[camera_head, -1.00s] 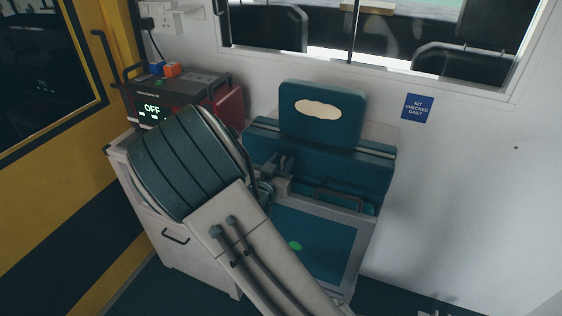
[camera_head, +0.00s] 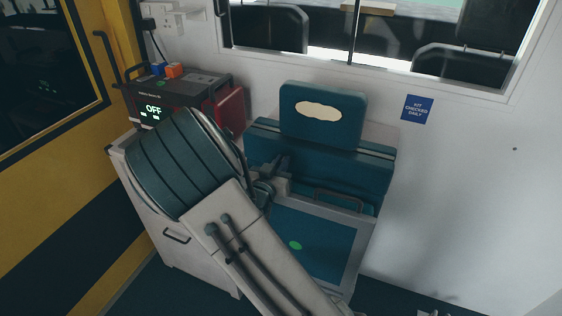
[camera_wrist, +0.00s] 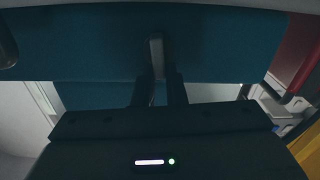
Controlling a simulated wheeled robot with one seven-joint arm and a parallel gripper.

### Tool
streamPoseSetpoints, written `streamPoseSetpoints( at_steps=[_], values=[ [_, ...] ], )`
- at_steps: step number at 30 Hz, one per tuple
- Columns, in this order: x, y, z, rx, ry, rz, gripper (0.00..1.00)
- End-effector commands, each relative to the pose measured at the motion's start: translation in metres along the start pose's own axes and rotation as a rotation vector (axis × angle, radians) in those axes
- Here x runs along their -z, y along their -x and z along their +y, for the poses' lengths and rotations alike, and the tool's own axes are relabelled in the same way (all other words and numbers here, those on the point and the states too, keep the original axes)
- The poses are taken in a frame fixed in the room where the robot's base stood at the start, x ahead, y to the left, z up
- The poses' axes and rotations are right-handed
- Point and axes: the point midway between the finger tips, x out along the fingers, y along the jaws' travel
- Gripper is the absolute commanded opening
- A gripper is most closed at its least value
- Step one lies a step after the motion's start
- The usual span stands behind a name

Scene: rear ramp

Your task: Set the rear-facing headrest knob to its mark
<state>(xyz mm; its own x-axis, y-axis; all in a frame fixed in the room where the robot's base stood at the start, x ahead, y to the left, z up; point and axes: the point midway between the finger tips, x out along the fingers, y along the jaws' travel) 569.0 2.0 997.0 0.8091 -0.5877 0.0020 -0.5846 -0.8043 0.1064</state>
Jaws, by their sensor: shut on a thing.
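The teal headrest (camera_head: 322,116) with a pale oval patch stands above the teal seat back (camera_head: 340,171) below the window. In the wrist view a teal padded surface (camera_wrist: 85,50) spans the top. A small grey upright piece, which looks like the knob (camera_wrist: 156,48), sits against it. My gripper (camera_wrist: 159,75) has its two dark fingers shut on this knob, one on each side. In the head view my gripper (camera_head: 281,166) is small and dark before the left part of the seat back, partly hidden by my arm. No mark can be made out near the knob.
A dark box (camera_head: 170,98) reading OFF and a red case (camera_head: 230,110) stand on the white cabinet (camera_head: 185,255) at left. A grab handle (camera_head: 340,197) is just right of my gripper.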

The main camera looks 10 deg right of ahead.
Motion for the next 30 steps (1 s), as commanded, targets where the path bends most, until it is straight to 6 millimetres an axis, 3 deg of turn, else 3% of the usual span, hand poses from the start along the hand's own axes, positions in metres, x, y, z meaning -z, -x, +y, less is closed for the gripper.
streamPoseSetpoints(
  at_steps=[30],
  values=[
    [-0.005, -0.001, -0.013, -0.004, 0.936, -0.001, 0.00]
  ],
)
